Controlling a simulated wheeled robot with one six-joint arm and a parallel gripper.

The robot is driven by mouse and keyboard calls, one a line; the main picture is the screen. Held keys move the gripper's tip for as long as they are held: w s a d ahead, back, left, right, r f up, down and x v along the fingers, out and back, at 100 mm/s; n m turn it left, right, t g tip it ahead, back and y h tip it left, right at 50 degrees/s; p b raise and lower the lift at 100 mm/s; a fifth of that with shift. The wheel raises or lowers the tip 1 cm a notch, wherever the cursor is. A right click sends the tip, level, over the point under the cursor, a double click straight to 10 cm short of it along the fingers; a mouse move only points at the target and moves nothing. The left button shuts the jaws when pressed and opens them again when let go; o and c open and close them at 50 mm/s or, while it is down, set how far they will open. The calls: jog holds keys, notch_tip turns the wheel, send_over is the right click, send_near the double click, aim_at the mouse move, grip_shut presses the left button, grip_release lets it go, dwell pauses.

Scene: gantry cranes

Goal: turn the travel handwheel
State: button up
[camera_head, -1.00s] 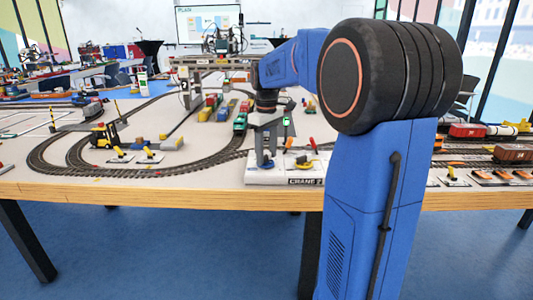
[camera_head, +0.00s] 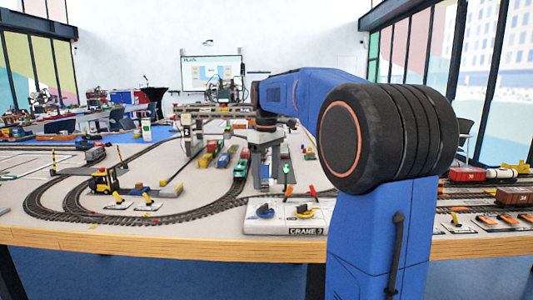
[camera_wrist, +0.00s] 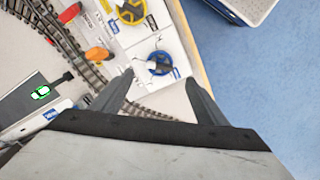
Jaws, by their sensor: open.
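The crane control panel (camera_head: 270,229), a white board marked CRANE, stands at the table's front edge. It carries a blue handwheel (camera_head: 264,211) on the left and a yellow handwheel (camera_head: 303,211) on the right. I cannot read which one is labelled travel. My gripper (camera_head: 266,188) points down above the blue handwheel, open and empty. In the wrist view, the blue handwheel (camera_wrist: 159,63) lies just beyond and between the open fingertips (camera_wrist: 159,78), apparently without contact. The yellow handwheel (camera_wrist: 131,10) is farther up in that view, partly cut off by the frame.
Orange-red levers (camera_head: 288,193) stand behind the handwheels. Coloured wagons (camera_head: 225,156) stand behind my gripper. Red wagons (camera_head: 515,196) are at the right. Blue floor lies beyond the table edge.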

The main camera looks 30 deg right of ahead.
notch_tip(320, 180, up, 8)
dwell(0.4)
